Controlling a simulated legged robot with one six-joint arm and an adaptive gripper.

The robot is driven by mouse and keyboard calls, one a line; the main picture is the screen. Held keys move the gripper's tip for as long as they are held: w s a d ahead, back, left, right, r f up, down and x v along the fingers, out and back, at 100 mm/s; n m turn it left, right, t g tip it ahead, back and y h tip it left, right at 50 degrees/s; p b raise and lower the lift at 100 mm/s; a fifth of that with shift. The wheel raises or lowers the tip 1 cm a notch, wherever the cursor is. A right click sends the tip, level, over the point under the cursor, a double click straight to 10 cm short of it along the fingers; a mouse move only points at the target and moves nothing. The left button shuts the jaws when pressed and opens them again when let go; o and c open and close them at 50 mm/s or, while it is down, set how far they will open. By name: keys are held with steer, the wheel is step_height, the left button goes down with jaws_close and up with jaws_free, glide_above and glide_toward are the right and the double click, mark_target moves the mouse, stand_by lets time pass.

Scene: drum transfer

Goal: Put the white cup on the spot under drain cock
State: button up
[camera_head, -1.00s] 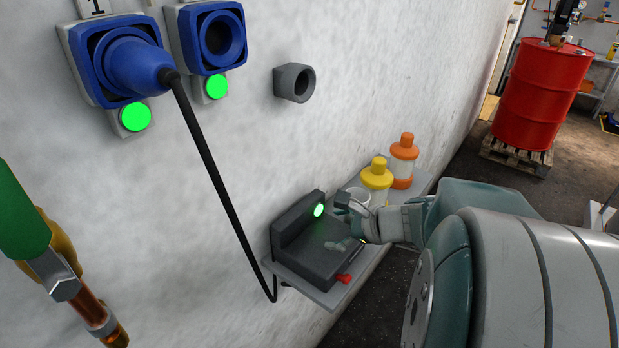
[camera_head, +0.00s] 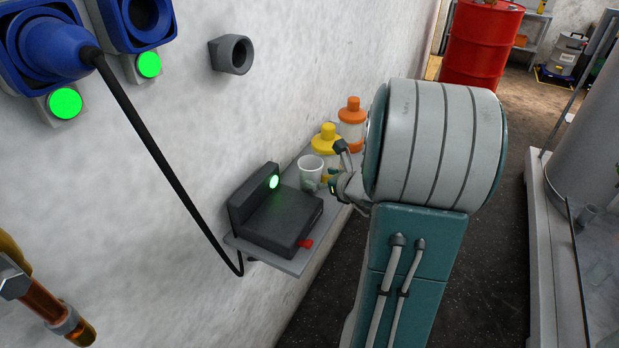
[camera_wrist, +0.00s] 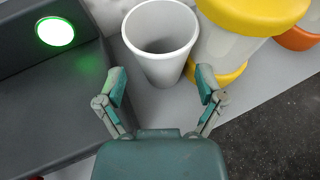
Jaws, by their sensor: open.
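The white cup (camera_head: 311,168) stands upright on the grey wall shelf, between the dark box and the yellow-topped bottle. In the wrist view the empty white cup (camera_wrist: 160,40) is just ahead of my gripper (camera_wrist: 162,90). The two fingers are spread apart, with the cup's lower part just beyond the gap between the fingertips. In the head view my gripper (camera_head: 338,166) is beside the cup on its right, partly hidden by my arm. No drain cock or marked spot can be made out for certain.
A dark box (camera_head: 280,222) with a green light and red tab fills the shelf's near end. The yellow-topped bottle (camera_wrist: 230,45) stands close to the cup's right; an orange-topped bottle (camera_head: 351,125) is behind. A shelf edge (camera_head: 292,266) borders dark floor. A red drum (camera_head: 480,45) stands further back.

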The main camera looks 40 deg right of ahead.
mark_target(318, 176)
steer(key=x, duration=0.3)
steer(key=shift+w+d+f, duration=0.1)
steer(key=shift+d+f, duration=0.05)
steer(key=shift+d, duration=0.05)
steer(key=shift+a, duration=0.15)
steer(key=c, duration=0.6)
